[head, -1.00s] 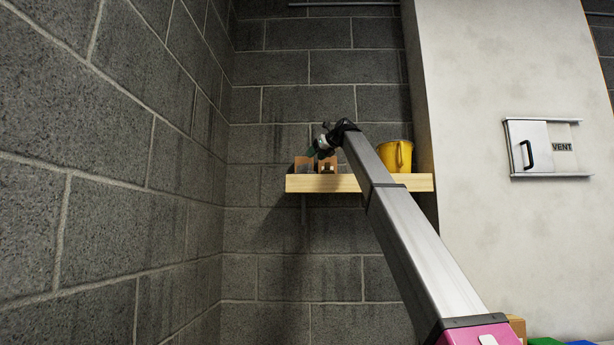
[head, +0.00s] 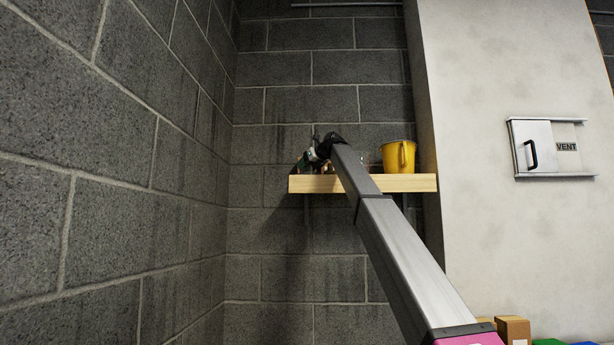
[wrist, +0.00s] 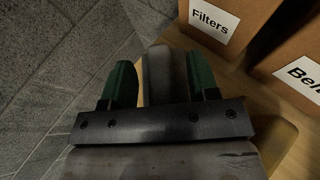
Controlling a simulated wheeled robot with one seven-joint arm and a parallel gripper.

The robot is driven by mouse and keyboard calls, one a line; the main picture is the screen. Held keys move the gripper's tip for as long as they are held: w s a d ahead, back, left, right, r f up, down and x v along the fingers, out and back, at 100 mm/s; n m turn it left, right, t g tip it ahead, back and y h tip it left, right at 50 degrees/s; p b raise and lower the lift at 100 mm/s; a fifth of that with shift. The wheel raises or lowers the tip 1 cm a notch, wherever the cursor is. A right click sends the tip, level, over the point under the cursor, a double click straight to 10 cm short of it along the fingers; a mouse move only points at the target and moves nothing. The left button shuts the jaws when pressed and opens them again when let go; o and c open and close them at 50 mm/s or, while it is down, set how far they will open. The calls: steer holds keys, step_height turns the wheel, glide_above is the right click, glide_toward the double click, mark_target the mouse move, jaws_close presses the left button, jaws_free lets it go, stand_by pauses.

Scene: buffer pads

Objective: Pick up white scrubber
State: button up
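In the wrist view my gripper (wrist: 160,72) has its two green fingers apart. A pale grey-white block (wrist: 165,75), probably the white scrubber, shows between them and nearly fills the gap. A narrow space shows on its left; I cannot tell whether the right finger touches it. Its lower part is hidden behind the dark gripper bar. In the head view my gripper (head: 311,158) is low over the left end of the wooden shelf (head: 400,183). The scrubber cannot be made out there.
A box labelled Filters (wrist: 222,22) stands close right of the fingers, with a second labelled box (wrist: 300,72) beside it. A yellow bucket (head: 398,156) stands on the shelf's right part. Block walls close in behind and at left.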

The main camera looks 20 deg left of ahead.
jaws_close()
steer(key=shift+r, duration=0.1)
steer(key=shift+r, duration=0.5)
steer(key=r, duration=0.3)
steer(key=shift+s+r, duration=0.25)
steer(key=shift+s, duration=0.1)
steer(key=s+r, duration=0.6)
steer(key=s, duration=0.5)
steer(key=shift+d+r, duration=0.15)
steer(key=shift+d, duration=0.2)
